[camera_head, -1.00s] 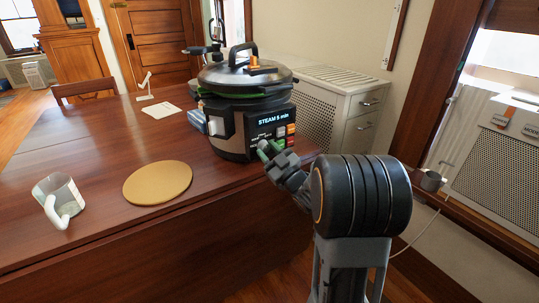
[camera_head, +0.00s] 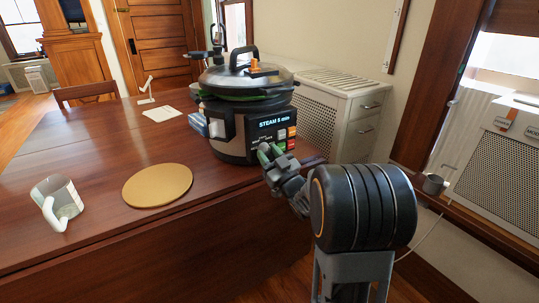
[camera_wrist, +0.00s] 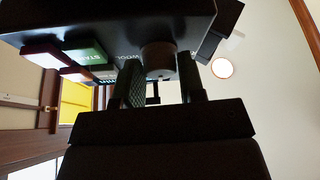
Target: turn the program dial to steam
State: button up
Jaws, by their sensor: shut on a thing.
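The black pressure cooker (camera_head: 232,137) stands on the wooden table with its front panel facing right. Its lit display (camera_head: 274,122) reads STEAM 5 min. Colored buttons (camera_head: 287,133) sit beside and below the display. In the wrist view, the round brown program dial (camera_wrist: 158,57) sticks out from the panel, with a green button (camera_wrist: 86,50) to its left. My gripper (camera_head: 266,154) is at the lower front of the panel. In the wrist view, its fingers (camera_wrist: 160,88) are on either side of the dial, shut on it. In the head view my fingers hide the dial.
A round tan mat (camera_head: 158,185) lies on the table left of the cooker. A white perforated cabinet (camera_head: 345,113) is close behind the cooker. The table's front edge lies below my gripper.

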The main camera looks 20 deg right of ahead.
jog(key=o, duration=0.9)
jog(key=shift+s, duration=0.1)
jog(key=b+v, duration=1.1)
jog(key=v, duration=0.2)
jog(key=shift+f, duration=0.2)
jog(key=shift+s+r, duration=0.1)
jog(key=shift+s, duration=0.15)
